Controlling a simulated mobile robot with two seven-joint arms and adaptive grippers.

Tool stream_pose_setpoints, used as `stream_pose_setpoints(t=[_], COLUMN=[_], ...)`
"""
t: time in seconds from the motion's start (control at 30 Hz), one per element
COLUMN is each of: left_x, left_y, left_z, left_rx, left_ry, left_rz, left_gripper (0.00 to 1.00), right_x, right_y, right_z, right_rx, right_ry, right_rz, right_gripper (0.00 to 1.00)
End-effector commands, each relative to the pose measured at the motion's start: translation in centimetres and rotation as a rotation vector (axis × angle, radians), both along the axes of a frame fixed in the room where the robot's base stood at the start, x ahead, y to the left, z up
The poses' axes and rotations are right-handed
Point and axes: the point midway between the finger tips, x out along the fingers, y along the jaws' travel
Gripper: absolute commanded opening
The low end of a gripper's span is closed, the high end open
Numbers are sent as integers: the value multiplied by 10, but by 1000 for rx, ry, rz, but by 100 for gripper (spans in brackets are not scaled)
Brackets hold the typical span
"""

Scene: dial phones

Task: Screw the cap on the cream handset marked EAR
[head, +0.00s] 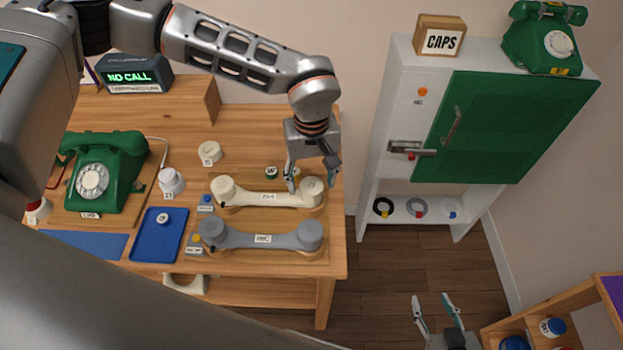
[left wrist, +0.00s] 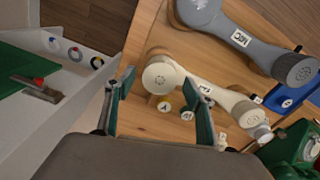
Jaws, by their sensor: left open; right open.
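The cream handset (head: 270,199) lies on a wooden board on the table, its small label too blurred to read surely. My left gripper (head: 313,183) is open and empty, its fingers on either side of the handset's right end. In the left wrist view that round end (left wrist: 161,77) shows between the open fingers (left wrist: 160,88), with a small mark on top. I cannot tell whether a cap is on it. A small dark green-rimmed disc (head: 271,172) lies behind the handset. A cream round piece (head: 209,152) stands further back. My right gripper (head: 432,297) is open and empty, away from the table.
A grey handset (head: 263,240) lies in front of the cream one. A blue tray (head: 172,246) holds a small round piece. A green phone (head: 105,172) stands left. A white cabinet with a green door (head: 494,125) stands right. Floor between table and cabinet is clear.

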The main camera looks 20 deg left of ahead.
Motion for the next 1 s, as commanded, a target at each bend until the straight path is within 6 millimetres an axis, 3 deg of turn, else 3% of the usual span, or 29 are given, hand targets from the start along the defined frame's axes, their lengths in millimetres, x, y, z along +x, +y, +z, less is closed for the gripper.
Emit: stream_pose_setpoints(t=[0.4, 0.63, 1.0], left_x=[0, 1, 0], left_y=[0, 0, 0], left_z=[40, 59, 65], left_rx=[0, 0, 0], left_ry=[0, -1, 0], left_rz=[1, 0, 0], left_gripper=[54, 54, 54], right_x=[-1, -1, -2], right_y=[0, 0, 0], right_z=[23, 23, 21], right_rx=[1, 1, 0], right_ry=[2, 1, 5], right_rz=[0, 0, 0], right_gripper=[42, 42, 42])
